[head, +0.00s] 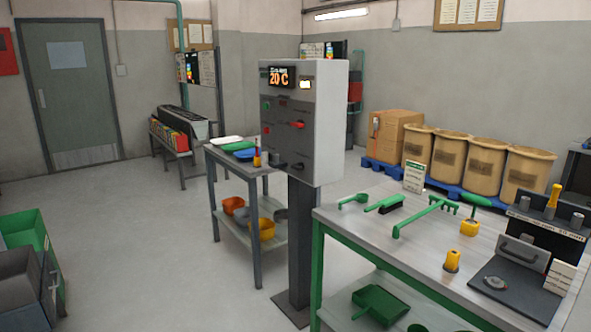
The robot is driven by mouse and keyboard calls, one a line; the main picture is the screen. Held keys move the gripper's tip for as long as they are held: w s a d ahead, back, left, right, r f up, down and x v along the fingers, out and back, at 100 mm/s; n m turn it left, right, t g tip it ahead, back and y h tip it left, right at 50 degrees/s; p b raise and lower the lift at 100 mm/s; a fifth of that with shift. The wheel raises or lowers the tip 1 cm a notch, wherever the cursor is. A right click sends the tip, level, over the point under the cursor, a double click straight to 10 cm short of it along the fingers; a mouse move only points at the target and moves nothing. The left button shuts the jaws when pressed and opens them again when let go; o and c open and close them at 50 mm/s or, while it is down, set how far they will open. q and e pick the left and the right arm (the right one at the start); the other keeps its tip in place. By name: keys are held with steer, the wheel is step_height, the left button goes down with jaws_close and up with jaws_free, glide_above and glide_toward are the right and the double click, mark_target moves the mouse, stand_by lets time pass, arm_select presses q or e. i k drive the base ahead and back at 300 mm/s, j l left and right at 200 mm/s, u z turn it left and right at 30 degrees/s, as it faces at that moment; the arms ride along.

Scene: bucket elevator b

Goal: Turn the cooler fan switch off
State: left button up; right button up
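A grey control box (319,125) stands on a dark post in the middle of the head view. Neither of my grippers is in view.
A green-legged workbench (345,225) with green tools stands at the right, close to the post. A grey two-level table (213,163) stands behind the box. Green and grey bins (25,232) are at the lower left. The floor (150,230) left of the post is clear.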

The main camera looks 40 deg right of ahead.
mark_target(300, 167)
steer(key=i+z, duration=0.1)
steer(key=z, duration=0.3)
steer(key=i+z, duration=0.1)
steer(key=z, duration=0.3)
steer(key=i+z, duration=0.1)
steer(key=z, duration=0.65)
steer(key=i+j+z, duration=0.4)
steer(key=j, duration=0.3)
steer(key=i+j+z, duration=0.2)
steer(key=i+j, duration=0.15)
steer(key=i+j+z, duration=0.2)
steer(key=j, duration=0.3)
steer(key=i+j, duration=0.15)
steer(key=j, duration=0.2)
steer(key=i+j, duration=0.15)
steer(key=j, duration=0.25)
